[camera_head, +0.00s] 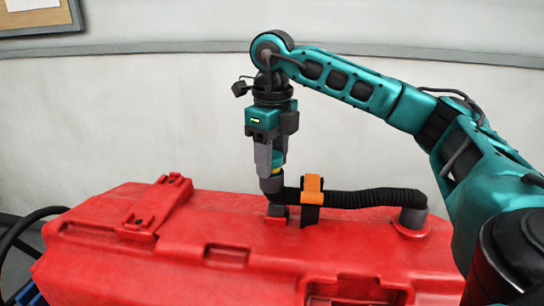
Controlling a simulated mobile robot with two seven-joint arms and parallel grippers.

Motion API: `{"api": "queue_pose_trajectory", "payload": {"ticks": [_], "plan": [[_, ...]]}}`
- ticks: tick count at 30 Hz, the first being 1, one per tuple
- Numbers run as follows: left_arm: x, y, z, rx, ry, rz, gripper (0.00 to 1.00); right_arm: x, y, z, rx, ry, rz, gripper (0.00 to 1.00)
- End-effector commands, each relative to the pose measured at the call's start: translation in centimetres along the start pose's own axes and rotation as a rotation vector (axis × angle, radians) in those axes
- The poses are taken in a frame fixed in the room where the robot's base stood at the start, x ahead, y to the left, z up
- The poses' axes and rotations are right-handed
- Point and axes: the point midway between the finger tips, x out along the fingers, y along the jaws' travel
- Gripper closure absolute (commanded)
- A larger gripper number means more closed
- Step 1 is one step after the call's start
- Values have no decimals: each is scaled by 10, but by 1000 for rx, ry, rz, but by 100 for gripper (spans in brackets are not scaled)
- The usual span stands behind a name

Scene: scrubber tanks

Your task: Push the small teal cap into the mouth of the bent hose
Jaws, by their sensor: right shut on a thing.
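My right gripper (268,166) points straight down over the left end of the bent hose (350,198). Its fingers are shut on the small teal cap (279,158), of which only a sliver shows beside a grey finger. A bit of yellow shows just under the cap. The hose's left end (271,185) turns upward directly below the fingertips; its mouth is hidden by them. I cannot tell whether the cap is in the mouth or only touching it. My left gripper is not in view.
The hose runs along the top of a red tank (170,255) to a fitting (411,223) at the right. An orange strap (312,189) stands up around the hose close to the gripper's right. A red raised latch (157,205) lies at the left. A wall is behind.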

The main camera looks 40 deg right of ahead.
Motion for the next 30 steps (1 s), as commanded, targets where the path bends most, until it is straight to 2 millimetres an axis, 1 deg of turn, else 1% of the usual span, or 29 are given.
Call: {"api": "queue_pose_trajectory", "payload": {"ticks": [1, 18, 25, 26, 30], "plan": [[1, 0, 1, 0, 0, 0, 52, 10, 3, -2, -5, 23, 6, 84], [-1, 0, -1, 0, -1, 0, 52, 7, 4, -2, -8, 23, 8, 84], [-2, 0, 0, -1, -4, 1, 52, 7, 4, -2, -8, 23, 8, 84], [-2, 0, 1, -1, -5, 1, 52, 7, 4, -2, -8, 23, 8, 53], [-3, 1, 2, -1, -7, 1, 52, 7, 3, -2, -8, 23, 7, 40]]}}
